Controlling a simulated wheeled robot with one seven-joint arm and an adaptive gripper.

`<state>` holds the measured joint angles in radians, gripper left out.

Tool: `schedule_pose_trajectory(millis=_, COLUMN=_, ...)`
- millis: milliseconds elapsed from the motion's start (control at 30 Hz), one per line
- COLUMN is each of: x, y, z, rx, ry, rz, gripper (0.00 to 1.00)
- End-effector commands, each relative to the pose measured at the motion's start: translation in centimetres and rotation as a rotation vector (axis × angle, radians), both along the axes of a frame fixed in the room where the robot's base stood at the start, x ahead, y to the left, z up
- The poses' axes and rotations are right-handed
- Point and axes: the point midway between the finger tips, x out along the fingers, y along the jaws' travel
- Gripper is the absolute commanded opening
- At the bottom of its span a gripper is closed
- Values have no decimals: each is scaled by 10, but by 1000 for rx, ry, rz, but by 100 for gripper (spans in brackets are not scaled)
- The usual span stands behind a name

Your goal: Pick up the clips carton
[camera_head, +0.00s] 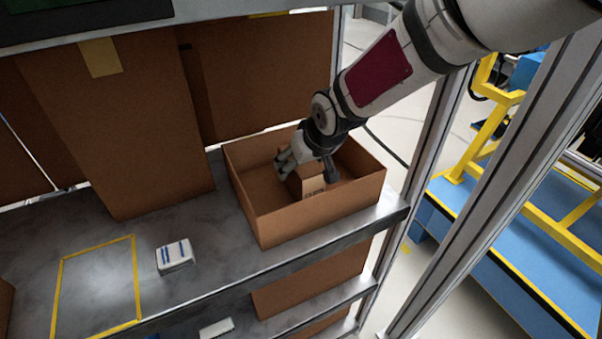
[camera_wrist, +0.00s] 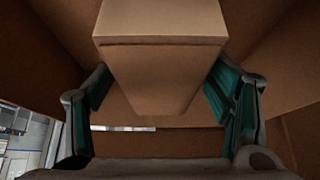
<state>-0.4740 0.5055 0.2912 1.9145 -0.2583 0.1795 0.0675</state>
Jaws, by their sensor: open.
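My gripper (camera_head: 307,171) reaches down into the bin from above, around the carton. In the wrist view the carton (camera_wrist: 160,60) sits between the two teal-padded fingers of my gripper (camera_wrist: 160,100). The fingers are open, one on each side of it. I cannot tell whether either pad touches it. My gripper hides part of the carton in the head view.
The open cardboard bin (camera_head: 317,219) stands at the right end of the grey shelf (camera_head: 215,240), its walls close around my gripper. A small white box with blue stripes (camera_head: 174,256) and a yellow-outlined area (camera_head: 97,285) lie to the left. A metal post (camera_head: 440,190) stands right of the bin.

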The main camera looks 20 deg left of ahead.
Motion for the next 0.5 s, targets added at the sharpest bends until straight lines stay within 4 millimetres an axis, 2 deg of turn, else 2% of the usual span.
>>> schedule_pose_trajectory(millis=267, x=1, y=1, z=-3, rx=0, ry=0, rz=1, gripper=73)
schedule_pose_trajectory(millis=500, x=1, y=1, z=-3, rx=0, ry=0, rz=1, gripper=21)
